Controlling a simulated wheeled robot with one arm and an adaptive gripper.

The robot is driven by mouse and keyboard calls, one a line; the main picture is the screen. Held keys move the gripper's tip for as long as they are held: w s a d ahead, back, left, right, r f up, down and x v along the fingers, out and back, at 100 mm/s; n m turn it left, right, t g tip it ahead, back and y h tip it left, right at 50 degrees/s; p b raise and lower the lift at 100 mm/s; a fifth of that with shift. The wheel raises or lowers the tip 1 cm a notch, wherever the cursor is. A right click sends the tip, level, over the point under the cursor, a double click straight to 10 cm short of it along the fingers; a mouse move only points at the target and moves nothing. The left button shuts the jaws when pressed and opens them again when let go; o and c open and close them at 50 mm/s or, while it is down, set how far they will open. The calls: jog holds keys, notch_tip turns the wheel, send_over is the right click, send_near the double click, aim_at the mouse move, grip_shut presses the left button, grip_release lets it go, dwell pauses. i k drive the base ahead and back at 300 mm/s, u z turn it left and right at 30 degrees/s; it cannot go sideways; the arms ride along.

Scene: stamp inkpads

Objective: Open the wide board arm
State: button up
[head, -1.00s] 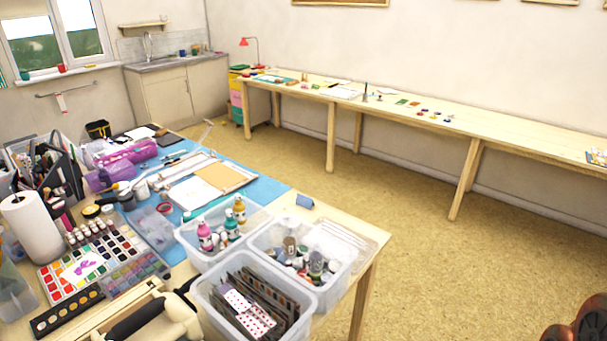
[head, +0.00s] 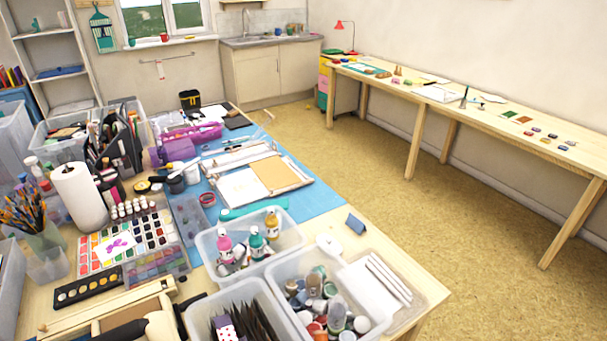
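A flat pale board (head: 238,186) with a tan panel (head: 273,175) on its right half lies on the blue mat on the near table. A long pale bar (head: 240,156) runs along its far edge. It looks low and flat, but I cannot tell whether this bar is the wide board arm or whether it is shut.
Clear bins (head: 250,236) with bottles, jars and dark cards crowd the near table front. A paper towel roll (head: 78,198) and paint sets stand left. A long side table (head: 460,92) runs along the wall. The floor (head: 370,165) between the tables is clear.

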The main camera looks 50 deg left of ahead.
aim_at(273, 195)
jog(key=i, duration=1.4)
jog(key=u, duration=3.45)
jog(key=i, duration=0.5)
jog(key=u, duration=0.05)
